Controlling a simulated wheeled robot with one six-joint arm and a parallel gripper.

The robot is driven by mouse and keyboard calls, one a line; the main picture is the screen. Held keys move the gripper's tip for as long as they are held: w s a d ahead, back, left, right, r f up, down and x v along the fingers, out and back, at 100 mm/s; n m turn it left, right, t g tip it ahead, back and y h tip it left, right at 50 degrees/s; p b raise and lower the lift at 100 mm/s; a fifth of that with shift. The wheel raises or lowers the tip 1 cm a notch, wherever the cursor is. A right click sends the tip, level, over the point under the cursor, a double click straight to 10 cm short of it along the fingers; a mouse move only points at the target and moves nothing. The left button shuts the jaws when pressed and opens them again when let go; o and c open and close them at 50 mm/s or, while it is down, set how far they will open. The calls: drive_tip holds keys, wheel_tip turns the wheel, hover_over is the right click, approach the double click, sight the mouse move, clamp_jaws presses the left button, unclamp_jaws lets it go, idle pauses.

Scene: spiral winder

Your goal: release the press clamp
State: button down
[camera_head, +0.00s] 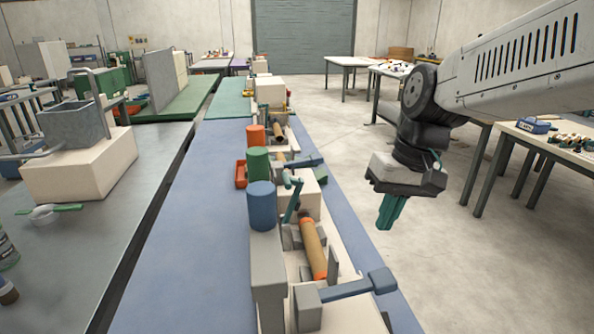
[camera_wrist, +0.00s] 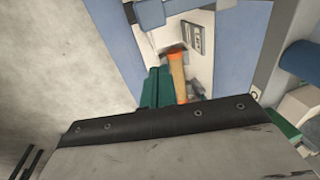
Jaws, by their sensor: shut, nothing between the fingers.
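My gripper (camera_head: 391,212) hangs fingers-down over the floor side of the bench, right of the winder. Its green fingers are shut and empty, and they also show in the wrist view (camera_wrist: 157,88). A blue-grey lever with a block-shaped end (camera_head: 352,288) lies across the near end of the winder; it looks like the press clamp, but I cannot tell for sure. A tan roll with orange ends (camera_head: 312,246) lies in the winder behind it. The roll also shows beside my fingers in the wrist view (camera_wrist: 178,75). My gripper touches none of these.
Blue (camera_head: 261,207), green (camera_head: 258,166) and orange (camera_head: 255,136) cylinders stand left of the winder. A teal crank (camera_head: 292,198) rises behind the roll. Another blue-grey lever (camera_head: 304,161) sits farther back. The blue mat (camera_head: 190,235) at left is clear.

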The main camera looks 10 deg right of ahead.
sight(293, 180)
drive_tip(key=w+r+n+t+y, duration=0.1)
drive_tip(key=w+r+t, duration=0.15)
drive_tip(key=w, duration=0.75)
drive_tip(key=w+r+t+y, duration=0.2)
drive_tip(key=w+r, duration=0.1)
drive_tip(key=w, duration=0.7)
drive_tip(key=x, duration=0.4)
drive_tip(key=a+x, duration=0.1)
drive_tip(key=x, duration=0.3)
drive_tip(key=a+r+x, duration=0.1)
drive_tip(key=x, duration=0.3)
drive_tip(key=shift+s+a+f, duration=0.1)
drive_tip(key=shift+s+a, duration=0.1)
drive_tip(key=shift+s, duration=0.1)
drive_tip(key=shift+w+a, duration=0.1)
drive_tip(key=shift+a, duration=0.4)
drive_tip(key=a, duration=0.4)
drive_tip(key=shift+w+a, duration=0.15)
drive_tip(key=shift+a, duration=0.2)
